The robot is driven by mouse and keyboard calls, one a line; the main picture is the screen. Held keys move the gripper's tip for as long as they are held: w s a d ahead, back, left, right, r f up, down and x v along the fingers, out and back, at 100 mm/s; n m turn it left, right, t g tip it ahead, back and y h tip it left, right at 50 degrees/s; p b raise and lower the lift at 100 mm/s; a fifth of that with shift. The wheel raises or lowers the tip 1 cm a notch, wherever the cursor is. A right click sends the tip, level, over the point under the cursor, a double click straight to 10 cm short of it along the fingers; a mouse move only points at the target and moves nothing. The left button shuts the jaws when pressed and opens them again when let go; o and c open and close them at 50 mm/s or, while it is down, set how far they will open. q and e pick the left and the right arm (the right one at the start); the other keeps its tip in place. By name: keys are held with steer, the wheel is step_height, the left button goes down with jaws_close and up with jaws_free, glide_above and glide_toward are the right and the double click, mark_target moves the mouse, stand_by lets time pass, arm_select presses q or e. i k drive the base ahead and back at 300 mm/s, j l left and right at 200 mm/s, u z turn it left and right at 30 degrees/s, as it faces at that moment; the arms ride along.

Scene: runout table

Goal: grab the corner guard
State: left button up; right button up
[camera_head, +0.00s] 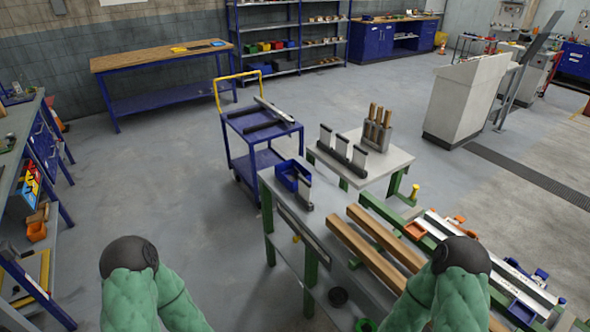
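I cannot tell for certain which thing is the corner guard. Small orange pieces (415,230) lie among the long profiles on the right part of the runout table (337,268). Small blue pieces (541,274) lie farther right there. A long grey strip (303,234) runs along the table's left edge. My two green-covered arms show at the bottom left and bottom right, each with a dark round joint. Neither gripper is in the picture. My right arm hides part of the wooden beams and the table's near side.
Two wooden beams (376,256) lie on the table, with a blue bin (290,175) at its far corner. A blue cart (238,138) holds dark bars behind it. A small side table (397,158) stands at the back. Open floor (190,205) lies left of the table.

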mark_target(294, 178)
steer(key=i+j+z, duration=0.1)
steer(key=i+j, duration=0.2)
steer(key=i+j+z, duration=0.1)
steer(key=i+j, duration=0.2)
steer(key=i+j+z, duration=0.1)
steer(key=i+j, duration=0.2)
steer(key=j, duration=0.2)
steer(key=i+j+z, duration=0.1)
steer(key=i+j, duration=0.15)
steer(key=j, duration=0.2)
steer(key=i+j+z, duration=0.1)
steer(key=i+j, duration=0.15)
steer(key=j, duration=0.15)
